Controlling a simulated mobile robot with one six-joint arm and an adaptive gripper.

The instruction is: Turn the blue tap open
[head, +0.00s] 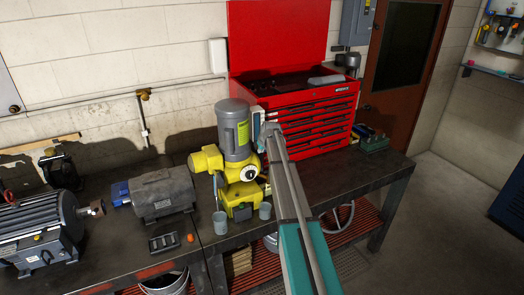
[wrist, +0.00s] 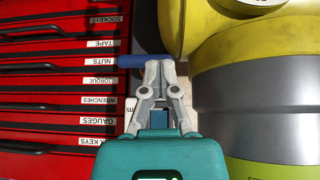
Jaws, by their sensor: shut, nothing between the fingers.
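A blue tap handle (wrist: 130,61) shows in the wrist view as a short bar lying crosswise at my fingertips. The tap cannot be made out clearly there.
The dark workbench (head: 300,185) also bears a grey motor (head: 162,194) and a larger dark motor (head: 38,230) on the left. Two small cups (head: 220,222) stand by the yellow base. In the wrist view, chest drawers (wrist: 55,90) are left and the yellow-grey housing is close on the right.

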